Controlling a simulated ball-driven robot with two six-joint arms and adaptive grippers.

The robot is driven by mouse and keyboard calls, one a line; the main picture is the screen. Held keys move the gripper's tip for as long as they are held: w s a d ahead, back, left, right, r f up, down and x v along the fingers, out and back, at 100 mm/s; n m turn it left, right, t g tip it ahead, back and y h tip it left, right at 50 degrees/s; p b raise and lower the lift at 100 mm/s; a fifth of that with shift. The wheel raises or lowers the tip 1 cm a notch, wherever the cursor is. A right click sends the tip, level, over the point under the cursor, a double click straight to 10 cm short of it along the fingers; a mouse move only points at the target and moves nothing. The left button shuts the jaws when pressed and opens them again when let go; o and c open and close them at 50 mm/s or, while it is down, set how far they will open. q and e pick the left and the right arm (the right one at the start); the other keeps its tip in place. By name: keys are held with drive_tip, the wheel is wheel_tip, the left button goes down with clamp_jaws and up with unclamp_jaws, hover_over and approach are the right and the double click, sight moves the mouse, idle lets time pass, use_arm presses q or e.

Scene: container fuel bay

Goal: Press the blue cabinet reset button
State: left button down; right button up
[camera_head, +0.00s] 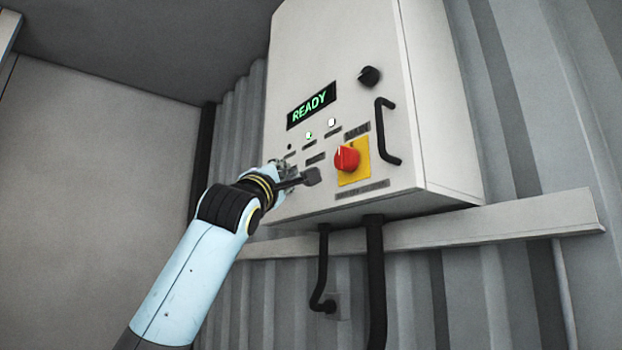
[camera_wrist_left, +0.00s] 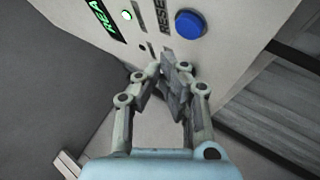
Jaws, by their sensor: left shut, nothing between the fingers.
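The blue reset button (camera_wrist_left: 190,24) shows in the left wrist view as a round button on the pale cabinet face, beside lettering that starts "RESE". In the head view I cannot make it out; my left gripper covers that part of the panel. The cabinet (camera_head: 345,60) is a pale box on the wall. My left gripper (camera_head: 300,178) is at the lower left of its front. In the left wrist view its fingers (camera_wrist_left: 165,75) are shut and empty, with the tips below the button in the picture and apart from it. My right gripper is not in view.
The display (camera_head: 311,106) reads READY in green, with a lit green lamp (camera_head: 309,135) below it. A red knob (camera_head: 346,158) on a yellow plate (camera_head: 354,172) and a black handle (camera_head: 383,130) stand to the gripper's right. Black conduits (camera_head: 375,270) run down underneath.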

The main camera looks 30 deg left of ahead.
use_arm(q)
drive_tip(key=s, duration=0.1)
drive_tip(key=s+a+b, duration=0.1)
drive_tip(key=s, duration=0.1)
drive_tip(key=shift+a, duration=0.1)
idle(0.4)
drive_tip(key=shift+b, duration=0.3)
drive_tip(key=s+a+b, duration=0.2)
drive_tip(key=s+b, duration=0.3)
drive_tip(key=s, duration=0.1)
drive_tip(key=shift+s+a+b, duration=0.2)
drive_tip(key=shift+a+b, duration=0.1)
drive_tip(key=shift+b, duration=0.1)
